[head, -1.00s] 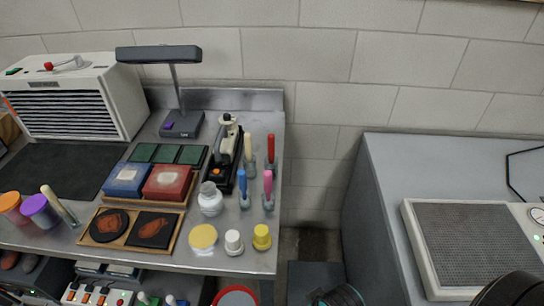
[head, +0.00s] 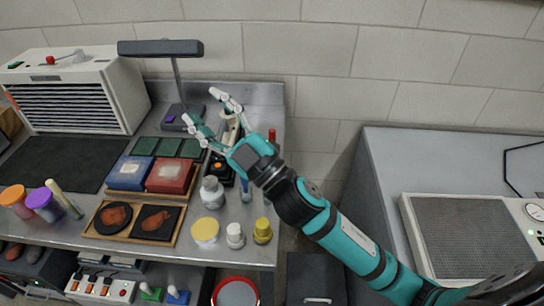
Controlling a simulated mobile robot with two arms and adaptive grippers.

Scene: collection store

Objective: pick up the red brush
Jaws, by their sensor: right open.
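The red brush (head: 272,135) stands upright near the right edge of the metal bench, toward the back. Only the top of its handle shows; my right arm hides the rest. My right gripper (head: 201,104) is open and empty, above the back of the bench. It is to the left of the red brush, with its fingers spread toward the lamp and pointing away from the brush. My left gripper is not in view.
A lamp (head: 160,48) and a white vented unit (head: 72,95) stand at the back left. A white bottle (head: 211,194), a yellow-lidded jar (head: 205,232) and a blue brush (head: 246,190) are near my arm. A gap separates the bench from the grey cabinet (head: 385,165).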

